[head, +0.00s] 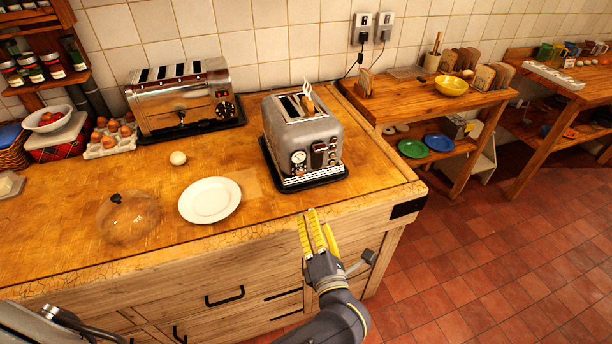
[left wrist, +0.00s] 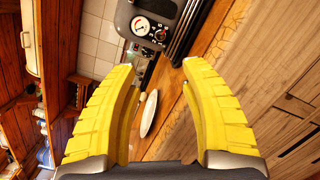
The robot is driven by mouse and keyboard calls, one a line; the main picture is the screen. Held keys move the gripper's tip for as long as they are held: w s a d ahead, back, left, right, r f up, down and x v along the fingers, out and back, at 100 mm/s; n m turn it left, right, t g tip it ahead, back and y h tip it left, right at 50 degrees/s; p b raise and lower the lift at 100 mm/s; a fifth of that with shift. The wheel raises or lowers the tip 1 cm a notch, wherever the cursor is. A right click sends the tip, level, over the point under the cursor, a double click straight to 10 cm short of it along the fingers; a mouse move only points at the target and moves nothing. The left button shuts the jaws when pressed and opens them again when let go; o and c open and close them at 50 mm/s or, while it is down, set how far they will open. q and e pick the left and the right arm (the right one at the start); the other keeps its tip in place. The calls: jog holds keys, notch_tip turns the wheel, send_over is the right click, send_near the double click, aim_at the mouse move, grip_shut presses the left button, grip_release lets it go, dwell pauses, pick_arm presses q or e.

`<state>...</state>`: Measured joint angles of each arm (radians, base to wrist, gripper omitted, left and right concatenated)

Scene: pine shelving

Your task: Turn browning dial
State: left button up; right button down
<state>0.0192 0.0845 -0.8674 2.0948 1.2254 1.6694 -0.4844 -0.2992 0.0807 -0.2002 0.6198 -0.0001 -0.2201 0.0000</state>
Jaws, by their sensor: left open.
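A grey two-slot toaster (head: 285,137) stands on a dark tray near the counter's front right. Its front has a round white-faced dial (head: 298,157) and a dark panel with small knobs (head: 325,152). The dial also shows in the left wrist view (left wrist: 143,27), above and beyond the fingers. Which control sets browning is too small to tell. A brown slice shows in a slot, with pale wisps above. A chrome toaster (head: 165,110) with a dark dial (head: 226,108) stands behind left. My left gripper (head: 313,218) is open and empty in front of the counter edge, apart from the toaster.
A white plate (head: 209,200), a clear dome (head: 128,217) and an egg (head: 178,158) are on the counter left of the grey toaster. An egg carton (head: 110,137) is farther left. A side shelf (head: 425,100) with a yellow bowl (head: 451,86) stands right. Open floor lies at lower right.

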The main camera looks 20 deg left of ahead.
aim_at(300, 174)
pick_arm(q)
jog(key=x, duration=1.7)
jog(key=shift+w, duration=0.15)
grip_shut()
